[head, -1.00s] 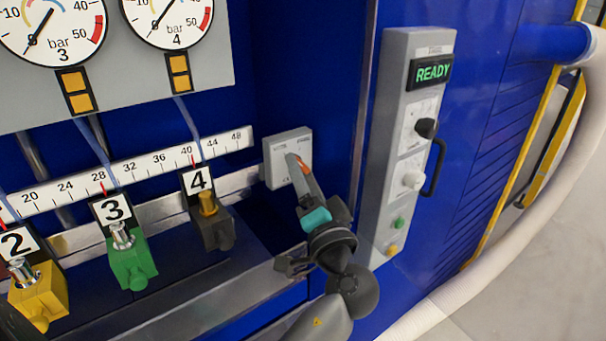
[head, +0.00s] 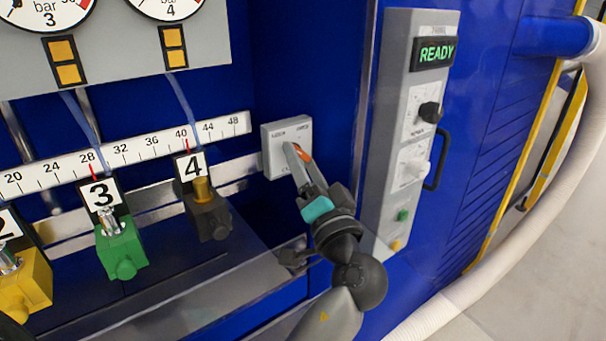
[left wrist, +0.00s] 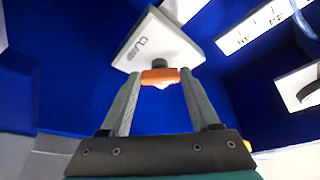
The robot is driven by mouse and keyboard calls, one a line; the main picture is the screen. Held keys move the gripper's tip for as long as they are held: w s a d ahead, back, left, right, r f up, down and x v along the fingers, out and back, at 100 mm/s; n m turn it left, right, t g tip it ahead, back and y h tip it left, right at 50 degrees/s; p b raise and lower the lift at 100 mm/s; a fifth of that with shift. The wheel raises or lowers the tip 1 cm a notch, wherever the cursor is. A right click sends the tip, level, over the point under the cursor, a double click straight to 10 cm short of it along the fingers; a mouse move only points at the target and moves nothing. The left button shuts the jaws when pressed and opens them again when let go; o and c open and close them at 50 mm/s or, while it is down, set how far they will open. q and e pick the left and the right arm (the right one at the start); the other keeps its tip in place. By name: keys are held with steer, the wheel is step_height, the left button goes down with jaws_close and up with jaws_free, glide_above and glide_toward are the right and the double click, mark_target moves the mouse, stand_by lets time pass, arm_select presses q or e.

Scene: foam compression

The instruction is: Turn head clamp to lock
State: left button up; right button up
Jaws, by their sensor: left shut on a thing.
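The head clamp is a light grey plate (head: 277,138) on the blue wall, right of the ruler, with an orange lever (head: 302,153) on its front. My left gripper (head: 297,158) reaches up to it from below, its fingers shut on the orange lever. In the left wrist view the orange lever (left wrist: 160,76) lies between the two fingertips (left wrist: 160,82), in front of the grey plate (left wrist: 150,45), which carries partly readable lettering. The fingers hide part of the lever in the head view. My right gripper is not in view.
A grey control panel (head: 390,200) with a green READY display (head: 436,53), knobs and a black handle stands close right of my arm. Numbered clamp blocks, such as the green one (head: 121,248), and a ruler (head: 130,150) lie left. A clear ledge (head: 215,285) runs below.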

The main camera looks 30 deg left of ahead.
arm_select(q)
steer(key=shift+r, duration=0.1)
steer(key=o, duration=1.4)
steer(key=shift+c, duration=0.2)
steer(key=shift+f, duration=0.2)
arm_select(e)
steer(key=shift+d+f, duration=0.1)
